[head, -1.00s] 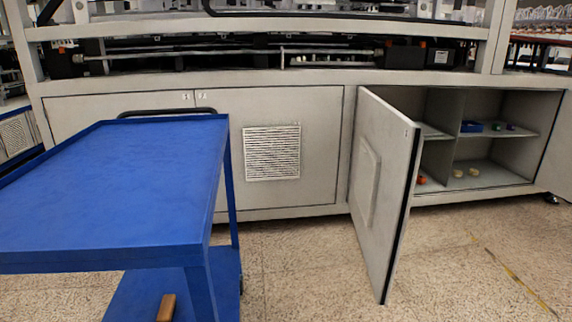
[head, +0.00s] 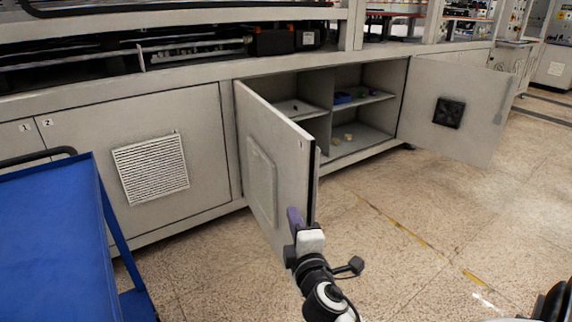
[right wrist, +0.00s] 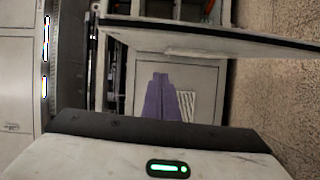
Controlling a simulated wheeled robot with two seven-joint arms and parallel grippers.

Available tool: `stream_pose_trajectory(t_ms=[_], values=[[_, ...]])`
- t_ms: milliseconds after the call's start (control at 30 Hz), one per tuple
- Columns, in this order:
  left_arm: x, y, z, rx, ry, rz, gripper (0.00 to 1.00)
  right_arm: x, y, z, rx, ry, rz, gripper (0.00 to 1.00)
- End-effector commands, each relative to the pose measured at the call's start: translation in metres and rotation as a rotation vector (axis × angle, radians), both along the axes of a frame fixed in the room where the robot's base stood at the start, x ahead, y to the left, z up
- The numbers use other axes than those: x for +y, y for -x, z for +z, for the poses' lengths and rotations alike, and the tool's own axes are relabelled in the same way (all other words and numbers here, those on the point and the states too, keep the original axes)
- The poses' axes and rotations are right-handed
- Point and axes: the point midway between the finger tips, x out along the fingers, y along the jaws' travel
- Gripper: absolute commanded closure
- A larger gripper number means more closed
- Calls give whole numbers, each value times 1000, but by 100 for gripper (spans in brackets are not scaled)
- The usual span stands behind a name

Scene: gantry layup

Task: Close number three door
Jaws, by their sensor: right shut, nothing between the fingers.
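The number three door (head: 275,165) is a grey cabinet door in the middle of the head view. It is hinged at its left side and stands swung open towards me, with a small mark near its top free corner. My right gripper (head: 294,218) has purple fingers, shut and empty. It is by the lower part of the door's outer face, near the free edge; I cannot tell if it touches. In the right wrist view the shut fingers (right wrist: 162,97) point towards a vented panel, and an open door's edge (right wrist: 220,35) crosses above them. My left gripper is not in view.
The open cabinet (head: 345,105) holds small items on its shelves. Another open door (head: 455,105) with a black vent stands to the right. Shut doors, one vented (head: 130,155), are at left. A blue cart (head: 50,240) stands at lower left.

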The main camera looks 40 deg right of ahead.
Motion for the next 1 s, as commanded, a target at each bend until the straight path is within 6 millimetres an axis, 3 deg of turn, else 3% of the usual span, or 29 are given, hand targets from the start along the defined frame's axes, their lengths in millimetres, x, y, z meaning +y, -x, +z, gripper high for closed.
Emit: stream_pose_trajectory(t_ms=[100,267,633,800,1000], values=[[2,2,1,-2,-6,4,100,-9,-6,12,-1,67,-10,100],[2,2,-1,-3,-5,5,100,-20,-24,12,-3,75,-12,100],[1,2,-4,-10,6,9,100,-59,-91,11,-3,69,-12,100],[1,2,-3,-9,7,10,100,-84,-81,11,0,72,-11,100],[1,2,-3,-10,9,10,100,-95,-77,10,0,67,-11,100]])
